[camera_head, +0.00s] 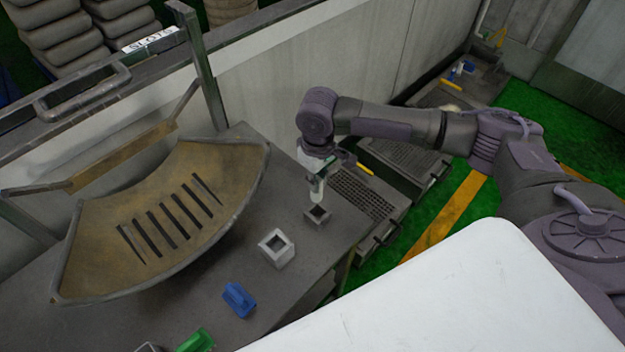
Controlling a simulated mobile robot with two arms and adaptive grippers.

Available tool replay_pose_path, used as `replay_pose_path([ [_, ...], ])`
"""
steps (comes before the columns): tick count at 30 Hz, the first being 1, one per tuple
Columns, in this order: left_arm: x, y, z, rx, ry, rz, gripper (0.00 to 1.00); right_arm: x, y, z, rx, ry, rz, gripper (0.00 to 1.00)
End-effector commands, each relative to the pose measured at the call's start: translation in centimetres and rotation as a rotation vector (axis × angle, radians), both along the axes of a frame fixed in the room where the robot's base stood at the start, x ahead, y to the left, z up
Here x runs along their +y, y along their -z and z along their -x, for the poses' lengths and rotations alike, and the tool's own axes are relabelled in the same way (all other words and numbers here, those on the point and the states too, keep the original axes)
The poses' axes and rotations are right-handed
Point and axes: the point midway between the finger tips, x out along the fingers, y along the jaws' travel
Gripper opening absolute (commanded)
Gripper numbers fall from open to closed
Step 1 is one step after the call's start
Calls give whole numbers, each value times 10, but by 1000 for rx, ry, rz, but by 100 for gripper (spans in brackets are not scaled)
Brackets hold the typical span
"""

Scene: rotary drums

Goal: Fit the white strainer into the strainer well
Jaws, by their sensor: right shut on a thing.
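My right gripper (319,176) points down over the grey table and is shut on the white strainer (316,194), a small pale piece of which only the lower part shows between the fingers. Just below it stands a small dark grey block with a square opening (318,216), which looks like the strainer well. The strainer's lower end is above or at the opening; I cannot tell whether it touches. A lighter grey block with a square opening (277,248) stands to the lower left. My left gripper is not in view.
A blue piece (239,299) and a green piece (195,341) lie near the table's front. A large curved tan tray with slots (165,220) fills the left. Dark perforated crates (365,195) stand beyond the table's right edge. A white surface (440,300) covers the lower right.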

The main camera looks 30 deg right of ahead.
Motion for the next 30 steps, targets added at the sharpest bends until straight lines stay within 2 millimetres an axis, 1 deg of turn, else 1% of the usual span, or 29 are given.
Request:
replay_pose_path([
  [1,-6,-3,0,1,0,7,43,-2,-1,-1,0,-4,3,0],
  [6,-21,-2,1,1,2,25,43,-3,2,-2,-2,-12,5,0],
  [11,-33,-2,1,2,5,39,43,-3,1,-2,-2,-11,3,0],
  [17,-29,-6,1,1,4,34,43,-2,0,-2,-2,-11,3,0],
  [23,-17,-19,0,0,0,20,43,-2,-2,-1,-1,-9,3,0],
  [24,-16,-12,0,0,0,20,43,-2,7,-2,-1,-9,4,0],
  [30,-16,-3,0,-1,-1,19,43,-3,27,-2,0,-9,4,0],
])
